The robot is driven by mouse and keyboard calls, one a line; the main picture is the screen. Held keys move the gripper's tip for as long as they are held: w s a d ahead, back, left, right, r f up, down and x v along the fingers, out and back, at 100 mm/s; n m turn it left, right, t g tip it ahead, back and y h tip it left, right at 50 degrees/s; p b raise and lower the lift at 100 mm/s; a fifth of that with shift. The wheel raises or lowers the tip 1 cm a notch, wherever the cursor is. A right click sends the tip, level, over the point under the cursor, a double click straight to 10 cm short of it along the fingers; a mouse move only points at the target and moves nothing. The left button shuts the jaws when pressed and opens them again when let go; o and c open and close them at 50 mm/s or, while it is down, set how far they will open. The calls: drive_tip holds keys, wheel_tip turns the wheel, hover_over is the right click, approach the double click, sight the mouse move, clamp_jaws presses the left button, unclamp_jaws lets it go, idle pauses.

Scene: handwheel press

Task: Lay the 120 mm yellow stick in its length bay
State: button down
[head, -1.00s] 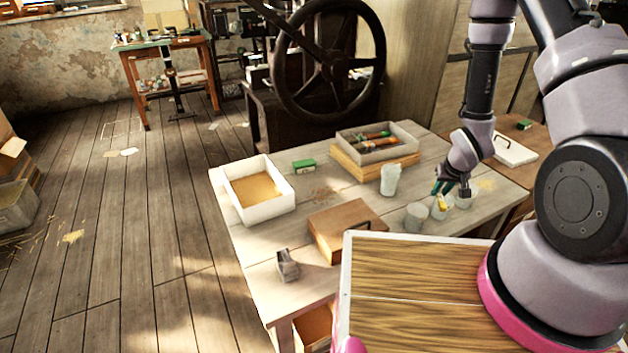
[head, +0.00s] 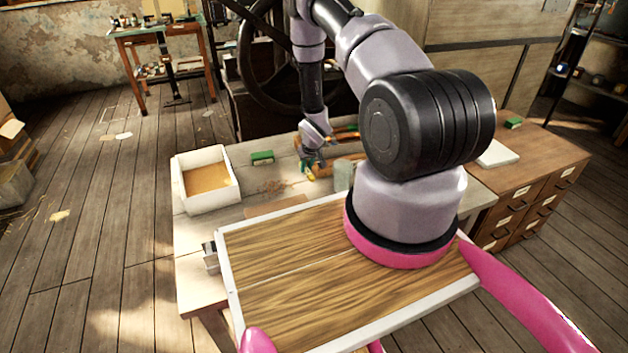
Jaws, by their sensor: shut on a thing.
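My gripper (head: 309,164) hangs over the table near its back, left of my arm's big black joint. It is shut on the yellow stick (head: 310,175), of which only a small yellow end shows below the fingers. A tray with coloured sticks (head: 345,128) lies at the back of the table behind the gripper, mostly hidden by my arm. I cannot tell its separate length bays from here. I cannot read the stick's length.
A white open box (head: 228,160) stands on the table (head: 195,240) at left, with a green block (head: 262,157) beside it. A pale cup (head: 344,175) stands right of the gripper. A handwheel (head: 245,60) rises behind. A drawer cabinet (head: 560,160) stands at right.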

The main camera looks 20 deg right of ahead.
sight(306, 188)
wheel_tip(306, 188, down, 8)
drive_tip(key=shift+s+f, duration=0.1)
idle(0.4)
drive_tip(key=c, duration=0.8)
unclamp_jaws()
drive_tip(key=shift+f, duration=0.15)
